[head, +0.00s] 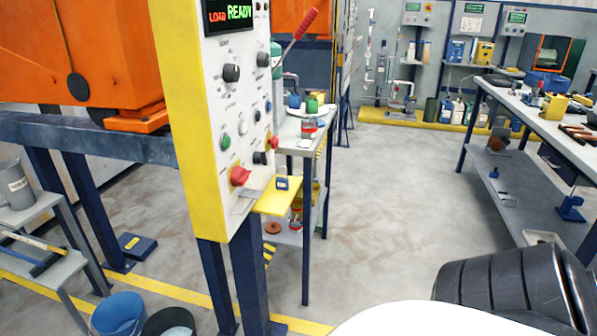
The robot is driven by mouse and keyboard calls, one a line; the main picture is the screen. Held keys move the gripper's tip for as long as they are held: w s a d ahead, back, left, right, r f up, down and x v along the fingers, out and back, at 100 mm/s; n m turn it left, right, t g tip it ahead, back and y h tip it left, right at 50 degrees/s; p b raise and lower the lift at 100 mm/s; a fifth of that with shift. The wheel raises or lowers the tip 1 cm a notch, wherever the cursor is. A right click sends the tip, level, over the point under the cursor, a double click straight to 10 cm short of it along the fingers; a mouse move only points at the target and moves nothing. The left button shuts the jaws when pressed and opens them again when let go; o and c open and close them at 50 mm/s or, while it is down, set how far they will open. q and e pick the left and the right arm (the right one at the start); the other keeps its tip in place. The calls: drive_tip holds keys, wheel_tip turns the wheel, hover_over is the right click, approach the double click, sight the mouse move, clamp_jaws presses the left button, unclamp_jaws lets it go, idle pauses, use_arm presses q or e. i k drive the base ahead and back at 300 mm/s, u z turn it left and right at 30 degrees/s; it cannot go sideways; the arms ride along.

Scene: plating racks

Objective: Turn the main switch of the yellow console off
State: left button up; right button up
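The console (185,120) stands left of centre, with a yellow side and a white front panel seen at a steep angle. Its display (229,14) reads LOAD in red and READY in green. A large red knob (239,177) sits low on the panel; its label and exact setting are too small to read. Above are a green button (225,142), a black knob (231,73) and several smaller controls. A red-handled lever (298,30) sticks out from the panel's right edge. Neither gripper is in view.
A yellow shelf (277,196) juts out below the panel. A grey side table (304,150) with bottles stands behind the console. A blue bucket (118,314) is on the floor at lower left. A long workbench (530,101) runs along the right. The grey floor (390,210) between is clear.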

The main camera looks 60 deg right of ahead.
sight(239, 177)
drive_tip(key=z, duration=0.95)
drive_tip(key=k, duration=1.15)
drive_tip(key=z, duration=0.5)
drive_tip(key=i, duration=1.75)
drive_tip(key=u, duration=0.75)
